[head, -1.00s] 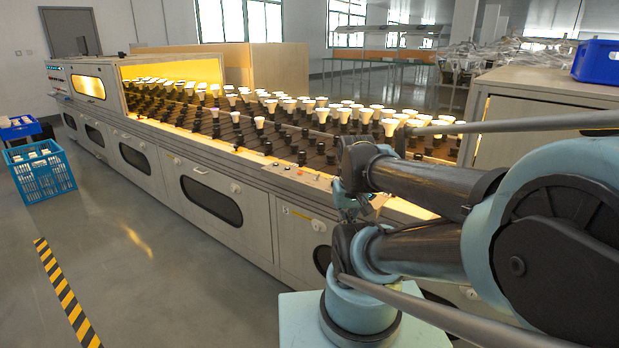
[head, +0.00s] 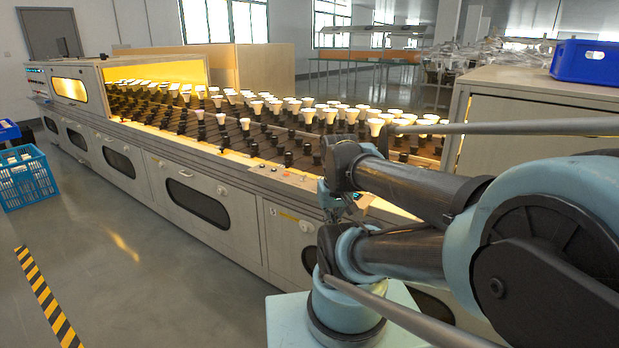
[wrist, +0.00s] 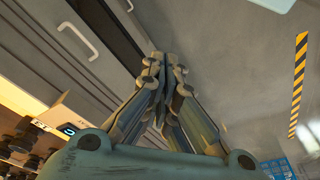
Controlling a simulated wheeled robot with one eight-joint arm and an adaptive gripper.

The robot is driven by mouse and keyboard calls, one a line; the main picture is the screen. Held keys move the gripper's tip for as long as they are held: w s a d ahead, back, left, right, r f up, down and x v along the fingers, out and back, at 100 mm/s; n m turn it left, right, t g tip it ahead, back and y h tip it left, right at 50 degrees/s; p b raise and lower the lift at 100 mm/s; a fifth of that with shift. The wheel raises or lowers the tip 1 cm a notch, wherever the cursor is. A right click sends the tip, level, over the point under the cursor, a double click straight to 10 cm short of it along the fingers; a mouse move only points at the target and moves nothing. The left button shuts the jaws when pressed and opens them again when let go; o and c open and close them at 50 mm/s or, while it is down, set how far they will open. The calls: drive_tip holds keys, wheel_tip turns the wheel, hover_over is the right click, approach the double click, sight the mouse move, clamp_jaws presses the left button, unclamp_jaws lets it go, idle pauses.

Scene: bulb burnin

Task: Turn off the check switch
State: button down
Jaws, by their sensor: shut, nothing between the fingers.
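The long burn-in machine (head: 150,165) runs from the far left to the front right in the head view, with rows of bulbs on its deck. A small blue-lit control (wrist: 68,130) shows on the machine's edge at the lower left of the wrist view. It may be the check switch, but its label and setting are too small to read. My gripper (wrist: 165,65) is shut and empty in the wrist view, its fingers pointing past the machine's grey side, apart from that control. In the head view my gripper (head: 332,205) is small beside the machine's front edge, partly hidden by my arm.
A grey cabinet (head: 530,100) with a blue bin (head: 590,62) on top stands at the right. A blue crate (head: 25,178) stands on the floor at the left. Open floor with a yellow-black stripe (head: 45,295) lies in front of the machine.

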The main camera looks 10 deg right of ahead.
wheel_tip(320, 180, up, 10)
drive_tip(key=m+y, duration=0.2)
drive_tip(key=m, duration=2.5)
hover_over(312, 183)
drive_tip(key=s+d, duration=0.2)
drive_tip(key=shift+a+f+g, duration=0.1)
drive_tip(key=shift+f+g, duration=0.05)
drive_tip(key=shift+g, duration=0.15)
drive_tip(key=shift+x, duration=5.05)
drive_tip(key=shift+d+h, duration=0.3)
drive_tip(key=shift+a, duration=0.2)
